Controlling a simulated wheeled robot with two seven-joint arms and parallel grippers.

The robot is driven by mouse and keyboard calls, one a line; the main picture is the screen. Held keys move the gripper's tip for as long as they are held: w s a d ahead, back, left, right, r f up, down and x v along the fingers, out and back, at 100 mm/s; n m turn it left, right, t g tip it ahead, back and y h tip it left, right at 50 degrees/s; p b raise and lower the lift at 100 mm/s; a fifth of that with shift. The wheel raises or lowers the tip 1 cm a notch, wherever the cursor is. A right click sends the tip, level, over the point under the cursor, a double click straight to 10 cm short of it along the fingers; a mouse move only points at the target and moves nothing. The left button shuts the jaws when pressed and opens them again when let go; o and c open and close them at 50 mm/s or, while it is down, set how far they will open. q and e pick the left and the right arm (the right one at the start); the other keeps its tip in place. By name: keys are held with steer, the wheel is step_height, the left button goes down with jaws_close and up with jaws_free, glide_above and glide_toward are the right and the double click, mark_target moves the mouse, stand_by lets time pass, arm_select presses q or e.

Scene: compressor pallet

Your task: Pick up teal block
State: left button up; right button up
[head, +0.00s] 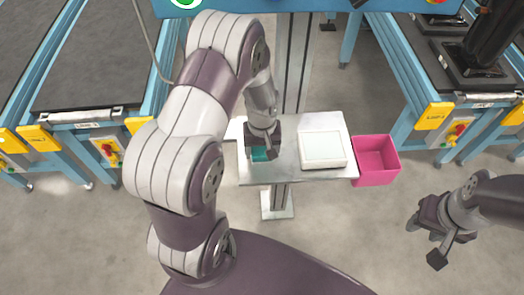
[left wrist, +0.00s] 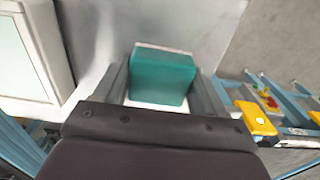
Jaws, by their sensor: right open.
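The teal block (head: 262,154) is on the metal table (head: 310,174), at its left part in the head view, partly hidden by my left gripper (head: 266,148). In the left wrist view the teal block (left wrist: 162,75) is between the two fingers of my left gripper (left wrist: 163,85), one on each side. I cannot tell whether the fingers press on it. A pale surface shows beneath the block. My right gripper (head: 428,238) is open and empty above the floor at the right, well away from the block.
A white, shallow box-like tray (head: 323,147) stands on the table right of the block. A pink bin (head: 376,160) is at the table's right edge. Blue-framed conveyors (head: 92,75) stand at the left and right. Grey floor is clear in front of the table.

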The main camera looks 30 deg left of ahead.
mark_target(263, 149)
arm_select(q)
steer(key=shift+c, duration=0.5)
steer(key=shift+w+r, duration=0.1)
steer(key=shift+r, duration=0.15)
step_height(263, 149, up, 4)
steer(key=shift+d+f+b, duration=0.15)
steer(key=shift+b, duration=0.25)
steer(key=d+r+b, duration=0.1)
steer(key=d+r, duration=0.5)
steer(key=d, duration=0.5)
steer(key=shift+d+r, duration=0.15)
steer(key=shift+r, duration=0.25)
